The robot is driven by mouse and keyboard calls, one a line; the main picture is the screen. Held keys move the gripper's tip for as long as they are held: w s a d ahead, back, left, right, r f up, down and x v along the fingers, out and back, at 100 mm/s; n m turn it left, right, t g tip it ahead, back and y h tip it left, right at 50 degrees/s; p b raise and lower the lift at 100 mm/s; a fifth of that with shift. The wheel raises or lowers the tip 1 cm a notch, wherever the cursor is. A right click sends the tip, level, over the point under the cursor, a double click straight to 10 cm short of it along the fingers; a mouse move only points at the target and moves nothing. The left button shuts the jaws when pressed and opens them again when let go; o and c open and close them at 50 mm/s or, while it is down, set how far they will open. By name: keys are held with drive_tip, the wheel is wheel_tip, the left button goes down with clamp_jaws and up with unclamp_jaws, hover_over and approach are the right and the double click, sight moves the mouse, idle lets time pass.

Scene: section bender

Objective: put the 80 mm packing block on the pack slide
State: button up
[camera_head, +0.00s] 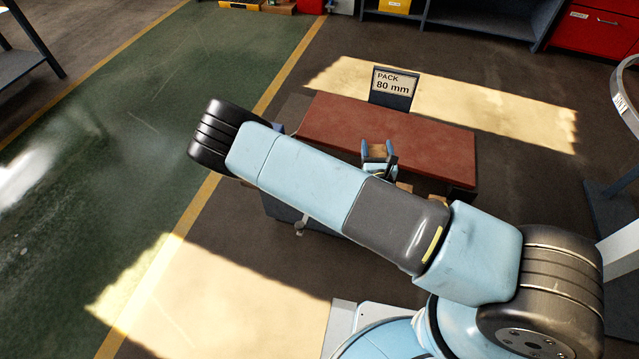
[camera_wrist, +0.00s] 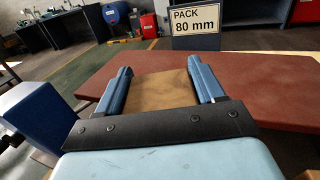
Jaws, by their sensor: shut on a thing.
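My gripper (camera_wrist: 160,82) is shut on a brown wooden block (camera_wrist: 162,92), which sits between its two blue fingers in the wrist view. I take this block for the packing block; its size cannot be read. In the head view my gripper (camera_head: 378,150) is small, in front of my forearm and over the near side of a red-topped bench (camera_head: 425,135). The bench top also fills the middle of the wrist view (camera_wrist: 262,92). A sign reading "PACK 80 mm" (camera_head: 394,86) stands at its far edge. I cannot tell which part is the pack slide.
A dark blue block-shaped part (camera_wrist: 38,118) stands close on the left in the wrist view. My forearm hides the near left of the bench in the head view. A grey shelf (camera_head: 480,22) and red cabinet (camera_head: 590,30) stand behind. The visible red top looks clear.

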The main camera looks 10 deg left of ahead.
drive_tip(key=s+a+f+n+y, duration=0.1)
drive_tip(key=s+a+f+y, duration=0.15)
drive_tip(key=s+a, duration=0.65)
drive_tip(key=shift+g+h, duration=0.3)
drive_tip(key=shift+h, duration=0.05)
drive_tip(key=shift+w+a+f, duration=1.6)
drive_tip(key=shift+w+f, duration=0.15)
drive_tip(key=shift+f, duration=0.4)
drive_tip(key=shift+w+a+f, duration=1.6)
drive_tip(key=shift+w+f, duration=0.15)
drive_tip(key=shift+f, duration=0.45)
drive_tip(key=shift+w+a+f, duration=1.6)
drive_tip(key=shift+w+f, duration=0.15)
drive_tip(key=shift+f, duration=0.4)
drive_tip(key=shift+f, duration=0.1)
drive_tip(key=o, duration=1.1)
drive_tip(key=shift+o, duration=0.2)
